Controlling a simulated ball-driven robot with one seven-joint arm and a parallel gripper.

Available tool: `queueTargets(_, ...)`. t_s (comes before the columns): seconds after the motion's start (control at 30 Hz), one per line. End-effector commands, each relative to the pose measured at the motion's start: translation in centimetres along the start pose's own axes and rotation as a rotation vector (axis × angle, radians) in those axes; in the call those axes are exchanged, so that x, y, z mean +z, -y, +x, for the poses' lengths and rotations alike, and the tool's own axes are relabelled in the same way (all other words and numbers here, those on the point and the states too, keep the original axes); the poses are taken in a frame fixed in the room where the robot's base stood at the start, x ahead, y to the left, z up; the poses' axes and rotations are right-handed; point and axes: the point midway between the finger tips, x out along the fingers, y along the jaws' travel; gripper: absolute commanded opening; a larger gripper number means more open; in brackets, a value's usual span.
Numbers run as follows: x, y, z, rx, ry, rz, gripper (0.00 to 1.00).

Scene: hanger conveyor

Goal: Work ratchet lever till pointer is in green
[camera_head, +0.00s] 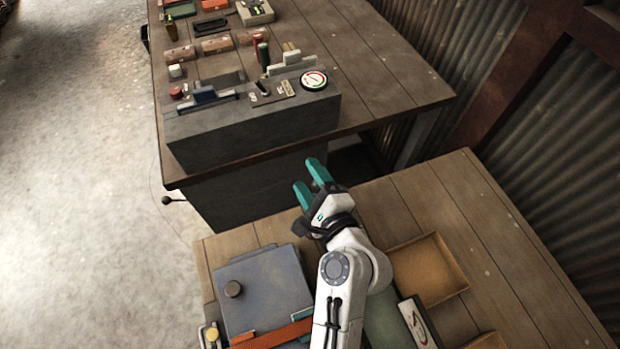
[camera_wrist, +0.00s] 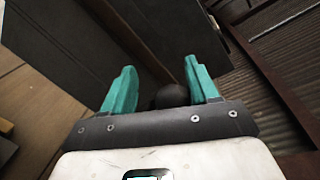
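A round dial gauge (camera_head: 314,80) with a white face and a coloured arc is on top of a dark grey box (camera_head: 255,128) on the far table. I cannot make out its pointer. A thin rod with a dark ball knob (camera_head: 167,200) juts out lower left, under the table edge. I cannot tell which is the ratchet lever. My gripper (camera_head: 310,177), with teal fingers, is open in front of the box, apart from it. In the wrist view the fingers (camera_wrist: 162,72) stand apart.
Several small tools and blocks lie on the far table (camera_head: 375,62). A corrugated wall (camera_head: 560,130) is at the right; open floor at the left.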

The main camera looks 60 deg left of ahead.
Motion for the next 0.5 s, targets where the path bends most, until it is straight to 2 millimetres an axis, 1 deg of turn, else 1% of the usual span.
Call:
queueTargets(0.17, 0.1, -0.1, 0.0, 0.002, 0.003, 0.002, 0.58)
queueTargets(0.27, 0.0, -0.2, -0.7, 0.002, 0.001, 0.003, 0.58)
queueTargets(0.37, -0.1, -0.3, -2.1, 0.001, 0.0, 0.003, 0.58)
queueTargets(0.5, -0.2, -0.3, -4.8, 0.0, -0.002, 0.003, 0.58)
